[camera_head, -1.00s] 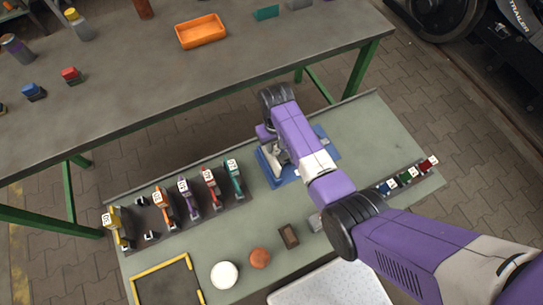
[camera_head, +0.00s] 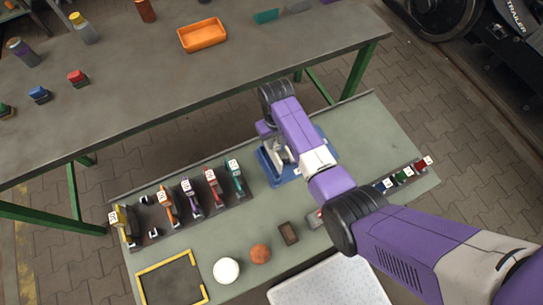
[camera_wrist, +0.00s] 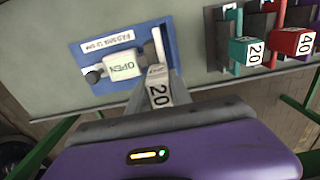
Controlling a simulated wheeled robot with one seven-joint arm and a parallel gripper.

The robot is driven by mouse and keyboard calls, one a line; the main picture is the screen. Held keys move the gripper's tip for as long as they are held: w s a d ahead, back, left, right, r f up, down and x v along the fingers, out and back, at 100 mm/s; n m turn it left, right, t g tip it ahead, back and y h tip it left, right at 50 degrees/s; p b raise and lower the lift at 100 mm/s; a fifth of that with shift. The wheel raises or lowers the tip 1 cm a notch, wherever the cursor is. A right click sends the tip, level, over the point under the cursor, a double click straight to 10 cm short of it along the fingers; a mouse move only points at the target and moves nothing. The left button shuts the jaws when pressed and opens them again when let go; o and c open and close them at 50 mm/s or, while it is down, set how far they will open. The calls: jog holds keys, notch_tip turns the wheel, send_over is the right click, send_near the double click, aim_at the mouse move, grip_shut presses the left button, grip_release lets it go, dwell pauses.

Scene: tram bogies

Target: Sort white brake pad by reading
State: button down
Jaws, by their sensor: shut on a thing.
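The white brake pad (camera_wrist: 158,77) has a "20" tag on its near end. My gripper (camera_wrist: 158,98) is shut on that tagged end in the wrist view. The fixture also carries a small printed label (camera_wrist: 113,42). In the head view, my gripper (camera_head: 277,150) is over the blue fixture and my arm hides much of it. I cannot tell whether the pad touches the fixture.
A dark rack (camera_head: 206,213) holds tagged yellow, orange, purple, red and teal pads, with empty clips near the yellow one.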

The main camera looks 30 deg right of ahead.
jog(key=shift+r+p, duration=1.5)
jog(key=shift+r, duration=0.25)
jog(key=shift+f, duration=0.1)
